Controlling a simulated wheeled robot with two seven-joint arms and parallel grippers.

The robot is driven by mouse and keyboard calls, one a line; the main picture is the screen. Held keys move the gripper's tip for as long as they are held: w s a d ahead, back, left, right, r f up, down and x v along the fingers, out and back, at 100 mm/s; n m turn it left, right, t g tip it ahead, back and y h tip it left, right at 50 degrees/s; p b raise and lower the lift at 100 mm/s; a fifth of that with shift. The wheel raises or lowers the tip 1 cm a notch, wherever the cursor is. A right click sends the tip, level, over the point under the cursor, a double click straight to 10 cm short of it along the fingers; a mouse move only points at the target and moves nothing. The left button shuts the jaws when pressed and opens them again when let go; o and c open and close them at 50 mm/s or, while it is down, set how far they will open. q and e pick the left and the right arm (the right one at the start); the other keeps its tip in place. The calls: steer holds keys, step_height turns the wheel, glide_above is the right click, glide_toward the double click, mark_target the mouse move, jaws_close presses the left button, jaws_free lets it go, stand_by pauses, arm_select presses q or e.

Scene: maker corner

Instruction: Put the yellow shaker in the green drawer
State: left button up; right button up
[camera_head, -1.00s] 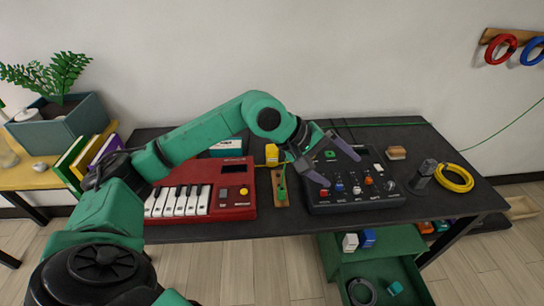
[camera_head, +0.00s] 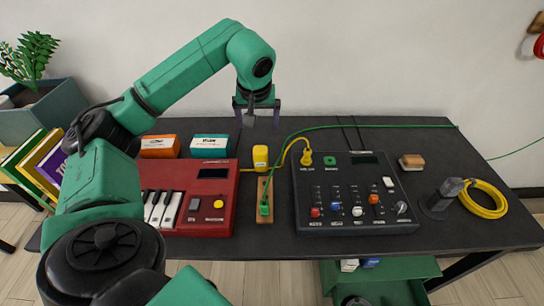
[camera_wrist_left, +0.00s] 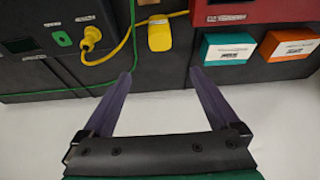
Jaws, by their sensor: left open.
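The yellow shaker (camera_head: 260,157) stands on the black table between the red keyboard and the dark control box. It also shows in the left wrist view (camera_wrist_left: 159,36), near the top and ahead of the fingers. My left gripper (camera_head: 258,108) is open, fingers pointing down, above the back of the table and behind the shaker. In the left wrist view the gap between its fingertips (camera_wrist_left: 161,72) is empty and lines up with the shaker. The green drawer unit (camera_head: 385,270) is under the table at the lower right, its lower part cut off by the frame. My right gripper is not visible.
The red keyboard (camera_head: 210,190) is left of the shaker and the control box (camera_head: 355,205) right. A yellow cable plug (camera_head: 306,158) and green cable (camera_head: 400,125) lie close by. Orange (camera_head: 160,146) and teal (camera_head: 210,146) boxes stand at the back left.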

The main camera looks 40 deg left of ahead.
arm_select(q)
step_height(320, 180, down, 4)
steer(key=s+b, duration=0.1)
steer(key=b, duration=0.3)
glide_above(261, 157)
steer(key=s, duration=0.1)
step_height(261, 157, down, 6)
steer(key=shift+r, duration=0.15)
steer(key=p+x, duration=0.1)
steer(key=x, duration=0.8)
steer(key=shift+w+d, duration=0.1)
steer(key=shift+d, duration=0.05)
jaws_close()
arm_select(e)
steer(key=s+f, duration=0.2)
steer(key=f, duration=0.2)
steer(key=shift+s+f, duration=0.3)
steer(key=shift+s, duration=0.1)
arm_select(q)
steer(key=shift+r, duration=0.15)
